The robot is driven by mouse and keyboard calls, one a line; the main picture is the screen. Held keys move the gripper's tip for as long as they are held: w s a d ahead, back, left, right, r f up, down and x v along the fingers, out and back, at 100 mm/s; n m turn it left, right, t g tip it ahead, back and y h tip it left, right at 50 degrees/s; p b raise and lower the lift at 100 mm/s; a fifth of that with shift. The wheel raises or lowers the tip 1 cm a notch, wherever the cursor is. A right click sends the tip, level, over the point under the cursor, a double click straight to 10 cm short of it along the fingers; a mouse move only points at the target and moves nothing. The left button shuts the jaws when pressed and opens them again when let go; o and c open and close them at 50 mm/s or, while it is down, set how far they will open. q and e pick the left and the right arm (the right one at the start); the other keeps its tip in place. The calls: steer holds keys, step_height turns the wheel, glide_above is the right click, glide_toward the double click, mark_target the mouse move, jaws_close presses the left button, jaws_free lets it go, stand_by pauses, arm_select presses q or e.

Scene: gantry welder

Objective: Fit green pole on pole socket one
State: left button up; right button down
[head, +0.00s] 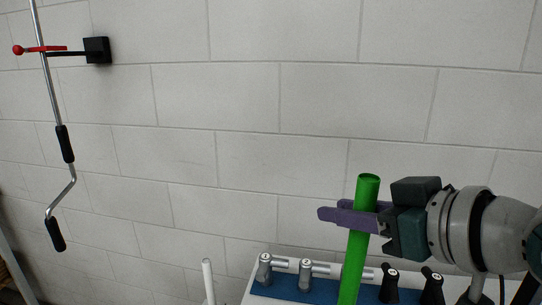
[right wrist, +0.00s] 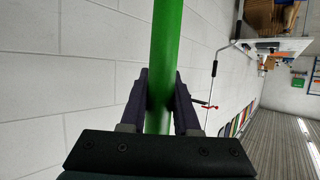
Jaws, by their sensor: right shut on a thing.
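The green pole (head: 359,250) stands nearly upright at the lower right of the head view, tilted slightly, its open top end showing. My right gripper (head: 352,217) is shut on it a little below its top. In the right wrist view the green pole (right wrist: 165,60) runs between the two purple fingers of my right gripper (right wrist: 161,103). The lower end of the pole is cut off by the frame. I cannot make out pole socket one. My left gripper is not in view.
A blue strip (head: 310,291) with several grey and black clamp handles lies on a white surface behind the pole. A white post (head: 207,280) stands left of it. A crank rod (head: 55,110) hangs at the left by a black wall bracket (head: 96,50). The block wall closes off the back.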

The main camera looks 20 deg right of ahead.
arm_select(q)
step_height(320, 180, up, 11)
steer(key=p, duration=0.9)
arm_select(e)
steer(key=w+a+r+m+h, duration=0.2)
steer(key=a+r, duration=0.5)
steer(key=a, duration=0.4)
arm_select(q)
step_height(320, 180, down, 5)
steer(key=b, duration=0.4)
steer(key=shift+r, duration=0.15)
arm_select(e)
step_height(320, 180, down, 4)
steer(key=shift+a+f, duration=0.1)
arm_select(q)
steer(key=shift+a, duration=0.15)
arm_select(e)
steer(key=shift+f, duration=0.1)
step_height(320, 180, down, 9)
steer(key=b, duration=0.8)
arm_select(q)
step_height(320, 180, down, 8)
arm_select(e)
steer(key=c, duration=0.6)
jaws_free()
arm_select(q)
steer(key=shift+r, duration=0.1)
arm_select(e)
steer(key=shift+o, duration=0.2)
